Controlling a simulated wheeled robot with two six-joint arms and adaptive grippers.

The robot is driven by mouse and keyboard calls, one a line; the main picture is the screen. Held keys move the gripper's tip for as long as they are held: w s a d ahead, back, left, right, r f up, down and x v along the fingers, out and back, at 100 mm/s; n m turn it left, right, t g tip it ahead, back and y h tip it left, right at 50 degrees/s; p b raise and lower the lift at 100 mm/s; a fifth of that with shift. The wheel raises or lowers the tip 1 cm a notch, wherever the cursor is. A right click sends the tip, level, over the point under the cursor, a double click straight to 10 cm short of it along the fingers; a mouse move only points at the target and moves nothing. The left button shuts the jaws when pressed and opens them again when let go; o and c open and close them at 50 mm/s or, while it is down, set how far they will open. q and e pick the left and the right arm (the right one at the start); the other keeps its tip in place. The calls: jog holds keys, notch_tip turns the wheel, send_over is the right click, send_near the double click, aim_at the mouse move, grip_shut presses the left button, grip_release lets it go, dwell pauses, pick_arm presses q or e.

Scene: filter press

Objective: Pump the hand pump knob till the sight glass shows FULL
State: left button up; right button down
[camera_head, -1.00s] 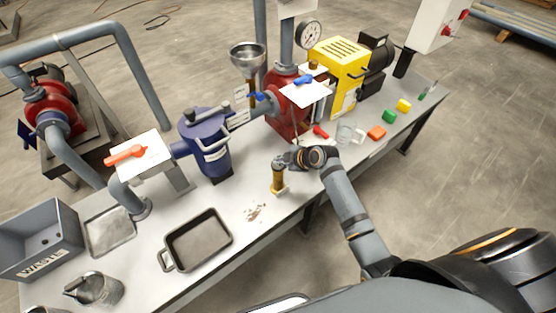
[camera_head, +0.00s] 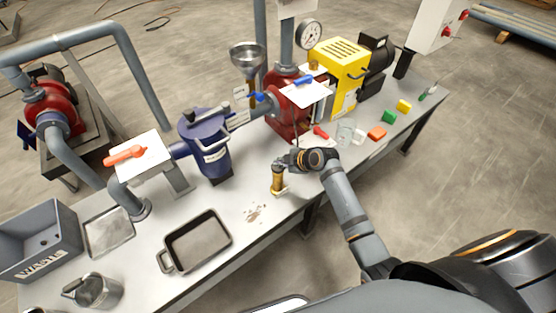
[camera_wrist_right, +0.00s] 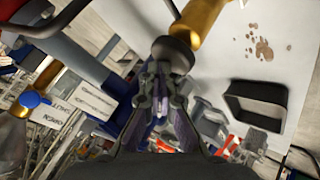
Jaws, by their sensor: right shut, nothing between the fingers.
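The hand pump is a brass-gold cylinder (camera_head: 278,182) that stands upright near the table's front edge. In the right wrist view the gold body (camera_wrist_right: 200,20) carries a dark round knob (camera_wrist_right: 176,50). My right gripper (camera_head: 283,164) is at the top of the pump. In the right wrist view my right gripper (camera_wrist_right: 163,72) is shut and empty, its fingertips right at the knob; I cannot tell whether they touch it. No sight glass reading can be made out. My left gripper is out of view.
A blue filter housing (camera_head: 208,148) and a red pump (camera_head: 288,112) stand behind the hand pump. A black tray (camera_head: 197,243) lies at front left, with brown spots (camera_head: 255,213) beside it. A glass beaker (camera_head: 345,132) and coloured blocks (camera_head: 377,133) are to the right.

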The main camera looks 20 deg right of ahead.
jog(key=shift+r+p, duration=1.95)
jog(key=shift+r, duration=0.3)
notch_tip(320, 180, up, 5)
jog(key=p, duration=0.4)
dwell(0.5)
